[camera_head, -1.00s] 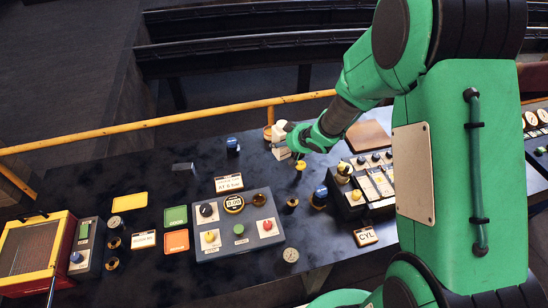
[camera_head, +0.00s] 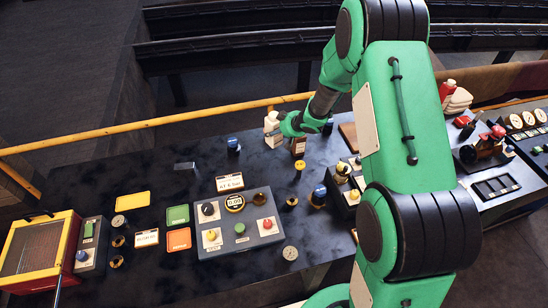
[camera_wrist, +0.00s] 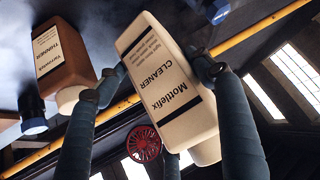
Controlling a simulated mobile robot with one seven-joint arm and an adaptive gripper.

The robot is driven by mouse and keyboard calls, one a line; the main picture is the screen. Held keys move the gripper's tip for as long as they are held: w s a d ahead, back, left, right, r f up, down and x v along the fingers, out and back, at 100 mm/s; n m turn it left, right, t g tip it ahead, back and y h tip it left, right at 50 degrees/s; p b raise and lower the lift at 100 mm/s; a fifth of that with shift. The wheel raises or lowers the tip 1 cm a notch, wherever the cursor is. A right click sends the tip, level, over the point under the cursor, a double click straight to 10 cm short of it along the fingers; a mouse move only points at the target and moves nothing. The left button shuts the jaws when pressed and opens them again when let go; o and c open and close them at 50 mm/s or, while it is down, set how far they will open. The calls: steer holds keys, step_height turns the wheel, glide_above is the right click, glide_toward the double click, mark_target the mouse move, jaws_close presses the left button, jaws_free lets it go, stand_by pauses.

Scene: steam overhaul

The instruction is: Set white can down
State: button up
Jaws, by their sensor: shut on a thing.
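The white can (camera_head: 271,123), labelled Mottlefix Cleaner in the wrist view (camera_wrist: 168,82), is at the far edge of the dark bench, near the yellow rail. My gripper (camera_head: 281,124) is shut on it, with blue-grey fingers on both sides of its body in the wrist view (camera_wrist: 155,80). The wrist picture is turned over, so the can's cap points down in it and its base points toward the bench. I cannot tell whether the base touches the bench.
A brown thinner can (camera_wrist: 62,55) stands close beside the white can; it also shows in the head view (camera_head: 298,147). A blue-topped item (camera_head: 233,144) stands to the left. The yellow rail (camera_head: 150,123) runs along the far edge.

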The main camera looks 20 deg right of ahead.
steer(key=shift+w, duration=0.15)
steer(key=shift+f+b, duration=0.6)
steer(key=shift+f, duration=2.5)
steer(key=shift+f, duration=1.9)
steer(key=shift+f+b, duration=0.1)
steer(key=shift+b, duration=0.2)
steer(key=o, duration=1.9)
steer(key=shift+o, duration=0.2)
